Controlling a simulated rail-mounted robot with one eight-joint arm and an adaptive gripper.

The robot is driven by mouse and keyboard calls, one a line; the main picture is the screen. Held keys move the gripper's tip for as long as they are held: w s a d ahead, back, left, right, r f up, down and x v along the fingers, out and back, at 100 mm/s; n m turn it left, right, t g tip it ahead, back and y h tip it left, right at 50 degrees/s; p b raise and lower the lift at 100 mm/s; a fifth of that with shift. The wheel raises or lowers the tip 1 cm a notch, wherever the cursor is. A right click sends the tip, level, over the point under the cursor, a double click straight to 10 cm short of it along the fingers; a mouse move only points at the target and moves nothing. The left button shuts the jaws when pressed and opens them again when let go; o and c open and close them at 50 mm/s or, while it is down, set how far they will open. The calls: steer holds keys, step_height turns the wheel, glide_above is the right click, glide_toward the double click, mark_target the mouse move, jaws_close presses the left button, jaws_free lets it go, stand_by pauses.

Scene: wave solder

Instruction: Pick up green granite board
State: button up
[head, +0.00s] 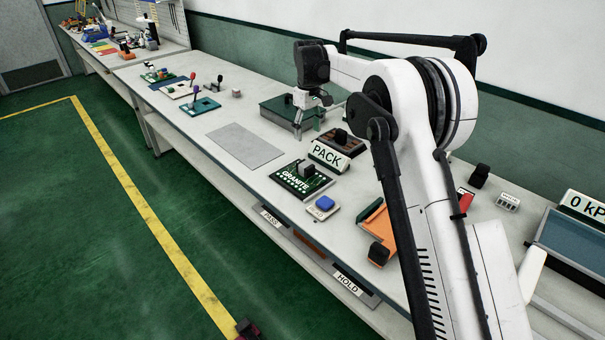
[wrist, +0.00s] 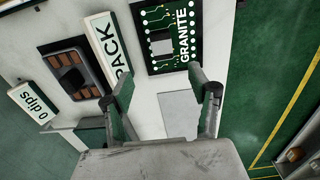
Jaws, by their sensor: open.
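The green granite board (head: 301,181) lies flat on the bench in the head view. It is dark green, with white GRANITE lettering, a row of white dots and a dark raised block. In the wrist view the granite board (wrist: 158,57) is at the top centre, beyond my fingertips. My gripper (head: 309,119) points down over the bench, farther along it than the board and behind the grey mat. In the wrist view my gripper (wrist: 165,82) has its two fingers spread wide with nothing between them. The fingers are apart from the board.
A PACK sign (head: 328,156) stands close behind the board, beside a brown-and-black piece (head: 342,142). A blue button (head: 324,204) is in front of it. A green box (head: 278,112) sits by my gripper. A bare grey mat (head: 244,145) lies left of the board.

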mark_target(305, 164)
steer(key=f, duration=1.4)
steer(key=shift+w+a+f, duration=0.15)
steer(key=shift+a+f, duration=0.15)
steer(key=shift+f, duration=0.05)
jaws_close()
steer(key=shift+r, duration=0.1)
